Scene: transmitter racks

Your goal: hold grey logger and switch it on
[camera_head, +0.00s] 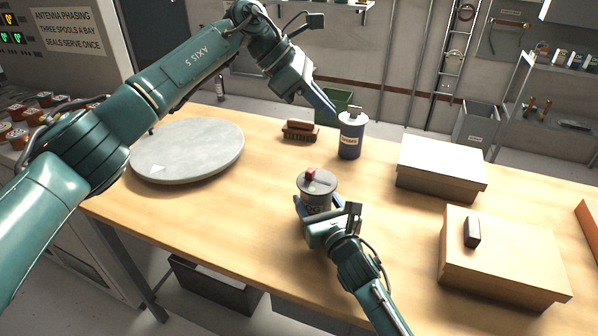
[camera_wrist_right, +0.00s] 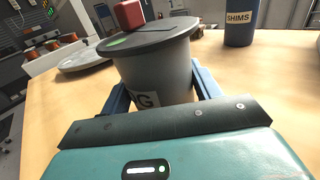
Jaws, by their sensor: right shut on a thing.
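The grey logger (camera_head: 316,203) is a dark grey can with a wide lid, standing upright near the table's front edge. A red block-shaped switch (camera_head: 311,174) sits on its lid, with a green patch beside it. In the right wrist view the logger (camera_wrist_right: 155,75) fills the space between two blue fingers, its label partly hidden. My right gripper (camera_head: 318,205) is shut on the logger's body from the front. My left gripper (camera_head: 327,106) is in the air behind and above the logger, beside the blue can; its two fingers overlap in view, so its opening is unclear.
A blue SHIMS can (camera_head: 350,138) stands behind the logger. Two cardboard boxes (camera_head: 440,168) (camera_head: 500,262) are at right; a dark object (camera_head: 472,232) is on the nearer one.

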